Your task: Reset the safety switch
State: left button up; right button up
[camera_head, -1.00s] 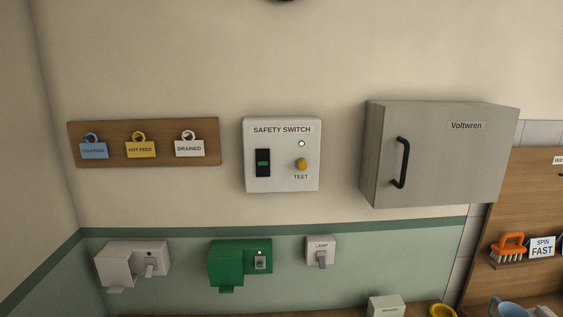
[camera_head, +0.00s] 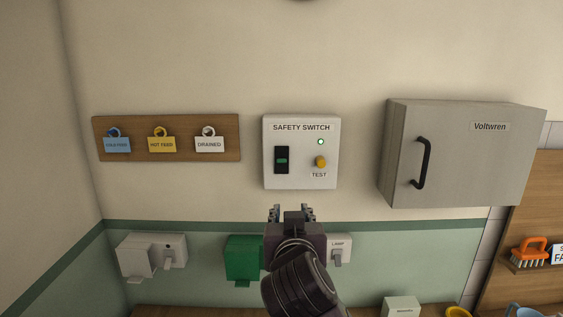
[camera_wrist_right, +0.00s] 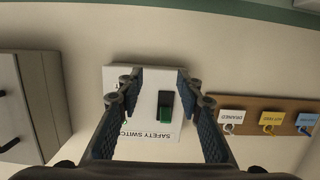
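The safety switch (camera_head: 301,180) is a white box on the wall, labelled SAFETY SWITCH. It has a black rocker (camera_head: 281,160) with a green mark, a yellow TEST button (camera_head: 320,162) and a small light (camera_head: 320,142) with a green rim. My right gripper (camera_head: 291,210) is just below the box in the head view, fingers pointing up. In the right wrist view the right gripper (camera_wrist_right: 160,80) is open and empty. The rocker (camera_wrist_right: 165,106) shows between its fingers, which hide parts of the box (camera_wrist_right: 147,151). I cannot tell the remaining distance. My left gripper is not in view.
A grey Voltwren cabinet (camera_head: 455,155) with a black handle juts out on the right. A wooden tag board (camera_head: 183,149) hangs on the left. Below are a white socket box (camera_head: 137,257), a green box (camera_head: 243,260) and a lamp switch (camera_head: 338,252).

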jog(key=t, duration=0.2)
send_near(282, 161)
jog(key=w, duration=0.2)
jog(key=w+p, duration=0.3)
jog(key=w, duration=0.3)
jog(key=shift+w+r, duration=0.1)
jog(key=shift+w, duration=0.7)
jog(key=shift+c, duration=0.6)
grip_shut()
